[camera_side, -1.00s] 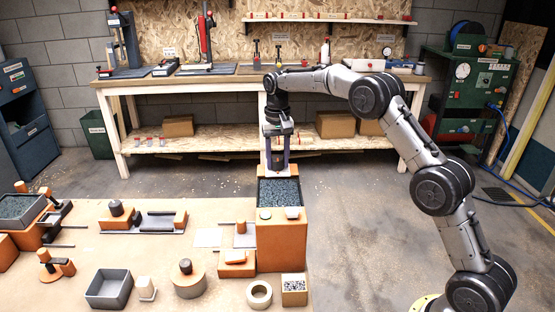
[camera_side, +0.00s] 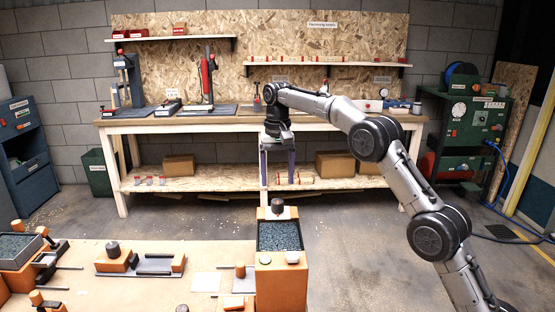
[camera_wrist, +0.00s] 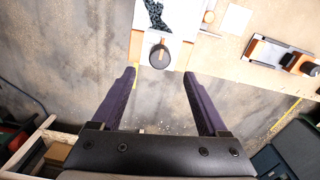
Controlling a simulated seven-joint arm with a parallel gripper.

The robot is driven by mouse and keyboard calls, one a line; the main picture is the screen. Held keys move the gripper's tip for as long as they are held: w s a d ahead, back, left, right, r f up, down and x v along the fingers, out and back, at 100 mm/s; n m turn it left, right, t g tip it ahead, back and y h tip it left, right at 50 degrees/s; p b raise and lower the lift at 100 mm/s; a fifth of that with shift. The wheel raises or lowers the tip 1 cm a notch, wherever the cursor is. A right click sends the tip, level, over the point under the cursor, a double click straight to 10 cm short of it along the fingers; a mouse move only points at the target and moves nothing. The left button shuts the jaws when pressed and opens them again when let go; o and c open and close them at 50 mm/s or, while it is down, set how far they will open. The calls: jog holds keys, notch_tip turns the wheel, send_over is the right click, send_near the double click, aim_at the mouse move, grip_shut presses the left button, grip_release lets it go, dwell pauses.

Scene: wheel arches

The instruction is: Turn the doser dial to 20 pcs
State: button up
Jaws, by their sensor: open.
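The doser (camera_side: 281,285) is a tall orange box with an open hopper of dark pellets (camera_side: 279,236). A dark round dial (camera_side: 277,206) stands at its far end, behind the hopper. In the wrist view the dial (camera_wrist: 158,58) shows a thin tan pointer mark at its upper edge, toward the hopper. Scale markings, including 20 pcs, are not readable. My gripper (camera_side: 278,182) points down above the dial, with its two purple fingers apart and nothing between them. In the wrist view the dial lies just beyond the fingertips of my gripper (camera_wrist: 159,76), clear of both.
The tan table (camera_side: 130,295) to the left holds an orange and grey fixture (camera_side: 140,262). A wooden workbench (camera_side: 340,122) stands behind my gripper. Open floor lies right of the doser.

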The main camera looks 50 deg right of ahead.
jog(key=shift+r, duration=2.75)
jog(key=shift+a+r, duration=0.1)
